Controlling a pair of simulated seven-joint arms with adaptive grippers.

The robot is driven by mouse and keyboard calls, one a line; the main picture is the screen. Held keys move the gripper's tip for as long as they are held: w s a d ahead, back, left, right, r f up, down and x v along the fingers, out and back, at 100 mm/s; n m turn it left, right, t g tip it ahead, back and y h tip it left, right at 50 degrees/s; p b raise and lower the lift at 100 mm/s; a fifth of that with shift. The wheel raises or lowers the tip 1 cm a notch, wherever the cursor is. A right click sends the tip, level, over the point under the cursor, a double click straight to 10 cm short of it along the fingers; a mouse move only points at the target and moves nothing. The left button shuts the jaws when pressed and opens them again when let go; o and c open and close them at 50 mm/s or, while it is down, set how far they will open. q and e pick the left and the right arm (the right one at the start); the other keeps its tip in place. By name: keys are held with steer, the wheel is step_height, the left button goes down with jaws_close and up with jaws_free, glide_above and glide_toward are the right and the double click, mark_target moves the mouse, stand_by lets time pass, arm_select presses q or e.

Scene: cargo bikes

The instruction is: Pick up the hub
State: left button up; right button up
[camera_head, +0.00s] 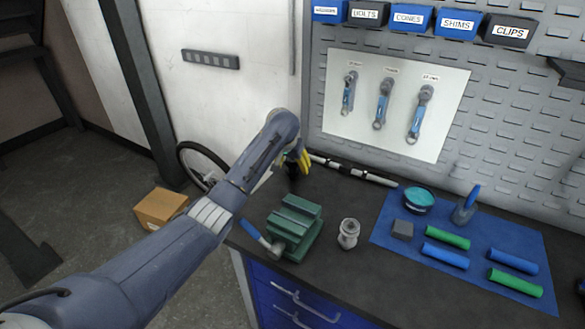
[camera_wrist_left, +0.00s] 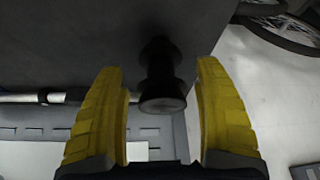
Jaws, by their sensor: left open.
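A dark, spool-shaped hub (camera_wrist_left: 162,76) stands between the two yellow fingers of my left gripper (camera_wrist_left: 159,66) in the left wrist view. A gap shows on each side of it, so the fingers are open around it without gripping. In the head view my left gripper (camera_head: 301,160) is at the back left of the workbench, with the dark hub (camera_head: 291,170) partly hidden beside it. A silver, hub-like part (camera_head: 348,233) stands apart on the bench, right of the green vise. My right gripper is not in view.
The green vise (camera_head: 295,226) stands at the bench's front left. A silver-and-black rod (camera_head: 352,173) lies along the back near the gripper. A blue mat (camera_head: 400,236) with green and blue grips, a tin and small parts covers the right. A pegboard (camera_head: 500,120) rises behind.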

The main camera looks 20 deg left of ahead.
mark_target(294, 169)
arm_select(q)
steer(key=shift+x, duration=1.75)
jaws_close()
